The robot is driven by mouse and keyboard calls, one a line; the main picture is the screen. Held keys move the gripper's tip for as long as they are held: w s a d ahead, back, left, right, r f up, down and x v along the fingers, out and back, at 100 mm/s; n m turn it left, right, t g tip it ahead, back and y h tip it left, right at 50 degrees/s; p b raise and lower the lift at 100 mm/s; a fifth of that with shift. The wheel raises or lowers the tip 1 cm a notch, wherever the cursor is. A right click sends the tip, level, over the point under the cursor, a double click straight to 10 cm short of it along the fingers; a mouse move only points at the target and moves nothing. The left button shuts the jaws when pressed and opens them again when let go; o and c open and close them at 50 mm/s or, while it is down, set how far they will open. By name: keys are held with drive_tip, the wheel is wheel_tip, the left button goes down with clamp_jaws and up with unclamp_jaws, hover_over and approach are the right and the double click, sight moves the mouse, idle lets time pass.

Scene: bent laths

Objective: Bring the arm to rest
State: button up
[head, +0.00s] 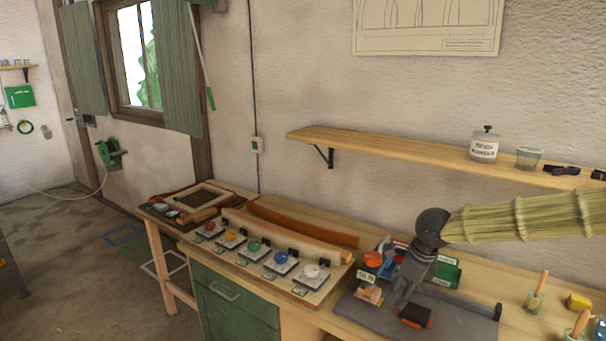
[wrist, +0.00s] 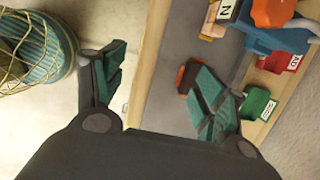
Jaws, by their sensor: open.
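My gripper (head: 402,298) hangs from my arm over the right part of the workbench (head: 470,262) in the head view. In the wrist view my gripper (wrist: 160,85) has its two green-padded fingers spread wide, with nothing between them. The bench's front edge passes below the gap between the fingers. A dark block with orange-brown ends (head: 415,316) lies on the grey mat (head: 460,320) near the gripper. In the wrist view this block (wrist: 186,76) is partly hidden behind the right finger and appears apart from it.
A blue device with an orange part (head: 373,259), a "50 N" label and a green bin (head: 447,272) stand close by the gripper. A board with coloured knobs (head: 253,246) lies left. A wall shelf (head: 400,150) holds a jar (head: 484,148).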

drive_tip(key=s+a+f+n+h+b, duration=0.15)
drive_tip(key=s+f+n, duration=0.6)
drive_tip(key=f, duration=0.75)
drive_tip(key=s+f+n+h+b, duration=0.2)
drive_tip(key=s+f+n, duration=0.3)
drive_tip(key=s+f, duration=0.7)
drive_tip(key=s+f+n+g, duration=0.1)
drive_tip(key=s+f+n, duration=0.3)
drive_tip(key=s, duration=0.4)
drive_tip(key=s+a+f+n+g+y+b, duration=0.1)
drive_tip(key=s+f+n, duration=0.3)
drive_tip(key=s, duration=0.4)
drive_tip(key=s+f+n+y+b, duration=0.1)
drive_tip(key=s+f+n, duration=0.3)
drive_tip(key=s, duration=0.4)
drive_tip(key=shift+s+a+f+g, duration=0.15)
drive_tip(key=shift+s+f+g, duration=0.25)
drive_tip(key=shift+f, duration=0.45)
